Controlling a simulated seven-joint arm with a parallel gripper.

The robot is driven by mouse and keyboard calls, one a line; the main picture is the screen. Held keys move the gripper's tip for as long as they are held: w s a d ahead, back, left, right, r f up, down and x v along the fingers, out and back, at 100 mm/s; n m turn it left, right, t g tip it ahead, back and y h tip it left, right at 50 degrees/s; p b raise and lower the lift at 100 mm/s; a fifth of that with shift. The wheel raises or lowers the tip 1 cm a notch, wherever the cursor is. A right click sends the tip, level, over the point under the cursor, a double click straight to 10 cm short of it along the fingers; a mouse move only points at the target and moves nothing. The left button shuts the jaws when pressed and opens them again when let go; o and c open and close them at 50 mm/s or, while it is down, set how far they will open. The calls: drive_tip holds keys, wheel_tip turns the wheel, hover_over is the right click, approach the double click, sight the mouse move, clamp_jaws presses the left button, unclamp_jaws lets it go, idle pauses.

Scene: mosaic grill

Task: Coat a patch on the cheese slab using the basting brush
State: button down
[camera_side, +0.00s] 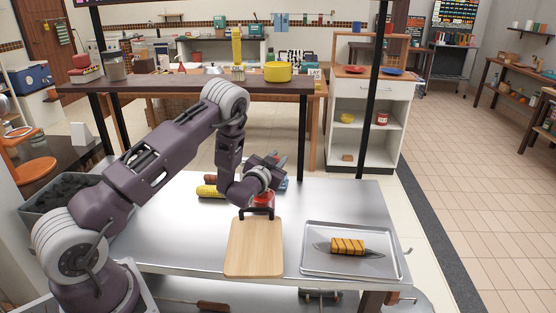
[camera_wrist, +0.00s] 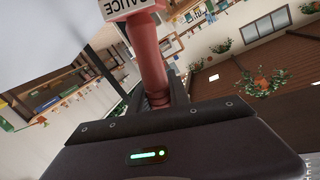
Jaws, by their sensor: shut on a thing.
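My gripper (camera_side: 270,172) is above the table at the back, beyond the cutting board. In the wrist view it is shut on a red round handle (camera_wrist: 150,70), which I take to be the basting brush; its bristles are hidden. The cheese slab (camera_side: 347,246), orange with dark stripes, lies on a grey pointed thing in the metal tray (camera_side: 310,268).
The wooden cutting board (camera_side: 253,248), with a black handle, lies left of the tray. Corn (camera_side: 207,191) lies behind my arm. A coal bin (camera_side: 40,208) is at the left. A black post stands behind the table. The table's right rear is clear.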

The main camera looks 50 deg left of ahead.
wheel_tip(320, 180, up, 7)
idle(0.5)
idle(0.3)
drive_tip(key=s+d+r+m+t+h, duration=0.1)
drive_tip(key=s+d+r+m+h, duration=0.25)
drive_tip(key=d, duration=0.65)
drive_tip(key=s+d+r+m+t+h, duration=0.15)
drive_tip(key=s+d+r+h, duration=0.3)
drive_tip(key=d, duration=0.45)
drive_tip(key=w+d+f+n, duration=0.3)
drive_tip(key=w+d+f, duration=0.1)
drive_tip(key=w+d, duration=0.75)
drive_tip(key=shift+t, duration=0.45)
drive_tip(key=f, duration=0.2)
drive_tip(key=d+f, duration=0.1)
drive_tip(key=f, duration=0.2)
drive_tip(key=shift+f, duration=0.15)
